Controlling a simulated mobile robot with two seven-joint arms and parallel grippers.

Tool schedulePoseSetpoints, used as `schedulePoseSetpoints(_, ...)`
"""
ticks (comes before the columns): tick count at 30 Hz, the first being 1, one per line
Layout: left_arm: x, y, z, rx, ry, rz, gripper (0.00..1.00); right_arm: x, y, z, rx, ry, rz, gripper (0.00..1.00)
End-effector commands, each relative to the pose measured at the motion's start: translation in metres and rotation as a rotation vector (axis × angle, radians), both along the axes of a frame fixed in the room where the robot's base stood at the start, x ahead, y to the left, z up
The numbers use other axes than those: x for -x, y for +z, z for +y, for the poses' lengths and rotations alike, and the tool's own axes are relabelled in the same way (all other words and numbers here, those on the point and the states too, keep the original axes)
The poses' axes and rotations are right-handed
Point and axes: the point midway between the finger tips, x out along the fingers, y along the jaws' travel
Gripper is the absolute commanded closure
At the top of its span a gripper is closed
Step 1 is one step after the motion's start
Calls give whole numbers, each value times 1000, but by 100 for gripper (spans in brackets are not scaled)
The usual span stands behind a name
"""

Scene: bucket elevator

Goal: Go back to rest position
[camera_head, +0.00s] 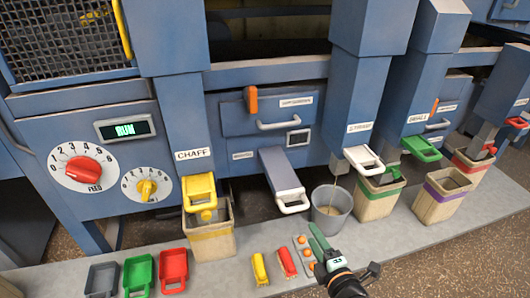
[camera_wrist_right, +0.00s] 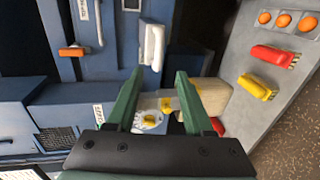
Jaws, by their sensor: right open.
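My right gripper (camera_head: 318,238) has green fingers and reaches up from the bottom of the head view, over the ledge in front of the grey bucket. In the right wrist view my right gripper (camera_wrist_right: 158,82) has its two green fingers spread, with nothing between them. A white handle (camera_wrist_right: 152,45) shows beyond the fingertips. My left gripper is in neither view.
The blue machine (camera_head: 265,75) fills the back. The grey bucket (camera_head: 331,202), chaff bin (camera_head: 212,240) and other bins stand along the grey ledge (camera_head: 225,275). Red (camera_head: 287,262) and yellow (camera_head: 260,268) brushes lie left of my gripper. Three scoops stand at lower left.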

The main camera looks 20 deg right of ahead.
Motion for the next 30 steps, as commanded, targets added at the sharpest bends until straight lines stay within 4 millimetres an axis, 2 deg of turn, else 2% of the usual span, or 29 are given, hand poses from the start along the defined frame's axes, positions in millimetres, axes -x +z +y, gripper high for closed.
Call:
schedulePoseSetpoints(2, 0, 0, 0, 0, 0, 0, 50, 1, -1, 0, -8, -1, 3, 48)
schedulePoseSetpoints(5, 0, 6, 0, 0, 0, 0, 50, 10, -9, 6, -120, -20, 40, 48)
schedulePoseSetpoints(8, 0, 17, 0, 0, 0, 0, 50, 35, -29, 21, -392, -82, 134, 48)
schedulePoseSetpoints(12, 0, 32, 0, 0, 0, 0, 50, 84, -62, 52, -867, -240, 311, 48)
schedulePoseSetpoints(15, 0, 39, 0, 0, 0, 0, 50, 117, -79, 74, -1139, -367, 422, 48)
schedulePoseSetpoints(18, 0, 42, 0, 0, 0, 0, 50, 140, -89, 89, -1316, -465, 494, 48)
schedulePoseSetpoints(22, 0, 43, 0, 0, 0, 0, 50, 151, -94, 97, -1407, -519, 531, 48)
schedulePoseSetpoints(30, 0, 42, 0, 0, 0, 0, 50, 151, -94, 97, -1409, -519, 530, 48)
